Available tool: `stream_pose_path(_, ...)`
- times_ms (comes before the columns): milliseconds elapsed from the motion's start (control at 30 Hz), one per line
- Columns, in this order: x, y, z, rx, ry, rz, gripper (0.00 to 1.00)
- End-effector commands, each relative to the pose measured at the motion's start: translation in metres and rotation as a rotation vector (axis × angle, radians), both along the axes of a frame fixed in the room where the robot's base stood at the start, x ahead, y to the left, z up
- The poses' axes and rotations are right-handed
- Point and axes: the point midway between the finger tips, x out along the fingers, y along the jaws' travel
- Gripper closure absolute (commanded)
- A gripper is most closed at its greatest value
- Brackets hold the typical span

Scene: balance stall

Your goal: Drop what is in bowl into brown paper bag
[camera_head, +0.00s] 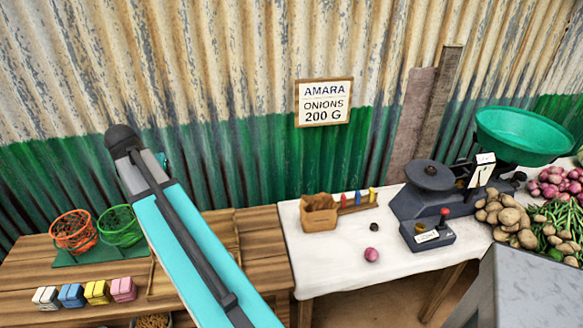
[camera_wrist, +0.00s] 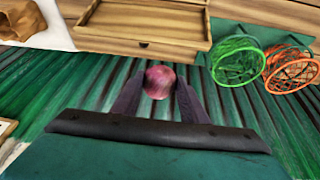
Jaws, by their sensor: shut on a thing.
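The brown paper bag (camera_head: 319,214) stands open-topped on the white-covered table in the head view. Part of it shows at the top left of the wrist view (camera_wrist: 24,24). In the head view the fingers are hidden behind my arm, left of the bag.
A loose onion (camera_head: 371,254) and a small dark weight (camera_head: 374,227) lie right of the bag. The dark scale (camera_head: 430,190) stands further right, near potatoes (camera_head: 505,215). A wooden tray (camera_wrist: 138,44), green basket (camera_wrist: 238,62) and orange basket (camera_wrist: 290,74) are on the left table.

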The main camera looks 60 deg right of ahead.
Motion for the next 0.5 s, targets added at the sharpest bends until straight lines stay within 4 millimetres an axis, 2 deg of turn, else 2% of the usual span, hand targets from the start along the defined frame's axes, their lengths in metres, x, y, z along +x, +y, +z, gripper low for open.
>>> stream_pose_path(33, -0.008, -0.020, 0.000, 0.000, 0.001, -0.059, 0.85)
stream_pose_path(100, -0.019, -0.044, -0.002, 0.000, 0.000, -0.136, 0.85)
stream_pose_path(267, -0.047, -0.095, -0.007, 0.001, 0.001, -0.310, 0.85)
stream_pose_path(500, -0.098, -0.166, -0.014, 0.000, 0.001, -0.568, 0.85)
